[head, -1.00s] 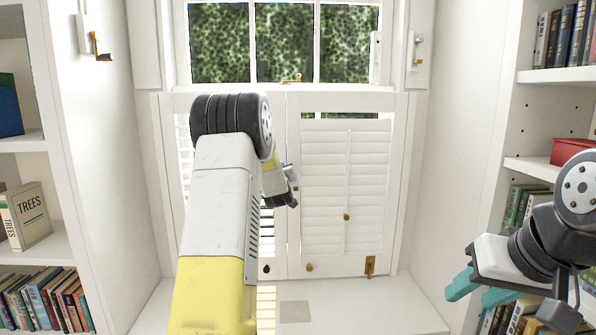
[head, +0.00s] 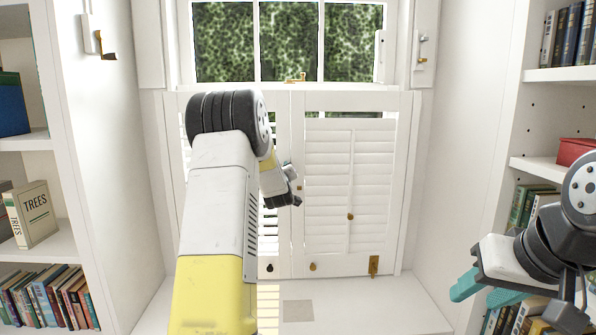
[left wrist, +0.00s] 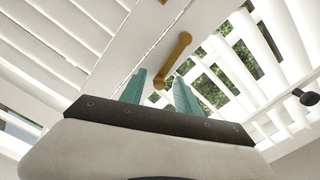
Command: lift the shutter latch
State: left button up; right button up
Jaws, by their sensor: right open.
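The shutter latch is a brass bar (left wrist: 172,60) with rounded ends, seen close up in the left wrist view on the white shutter frame (left wrist: 140,45). My left gripper shows its two teal fingers (left wrist: 160,92) spread apart in that view, with the latch's lower end between or just beyond their tips. I cannot tell whether they touch it. In the head view my left gripper (head: 294,192) is at the middle of the white shutters (head: 328,180), and the latch is hidden there. My right gripper (head: 482,291) is open and empty at the lower right, away from the shutters.
A dark knob (left wrist: 306,97) shows at the right in the left wrist view. Brass knobs (head: 350,216) and a brass plate (head: 374,265) are on the right shutter. Bookshelves stand on both sides, with a red box (head: 576,152) at the right. The sill (head: 365,305) is mostly clear.

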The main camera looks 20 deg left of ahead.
pick_arm(q)
jog(key=v, duration=0.7)
jog(key=shift+d, duration=0.15)
jog(key=shift+s, duration=0.15)
jog(key=s+d+r+m+g+h, duration=0.1)
jog(key=s+d+m+g+h, duration=0.2)
jog(key=s+d, duration=0.5)
jog(key=s+d+r+m+g+h, duration=0.2)
jog(key=s+d+m+h, duration=0.3)
jog(key=s, duration=0.6)
jog(key=s+d+f+m+g, duration=0.1)
jog(key=s+d+f+g, duration=0.1)
jog(key=s, duration=0.9)
jog(key=s+d+f+m+g, duration=0.1)
jog(key=s+d+f+g, duration=0.2)
jog(key=s, duration=0.8)
jog(key=shift+s+d+f+g, duration=0.15)
jog(key=shift+s+f+g, duration=0.15)
jog(key=shift+g, duration=0.1)
jog(key=shift+r, duration=0.1)
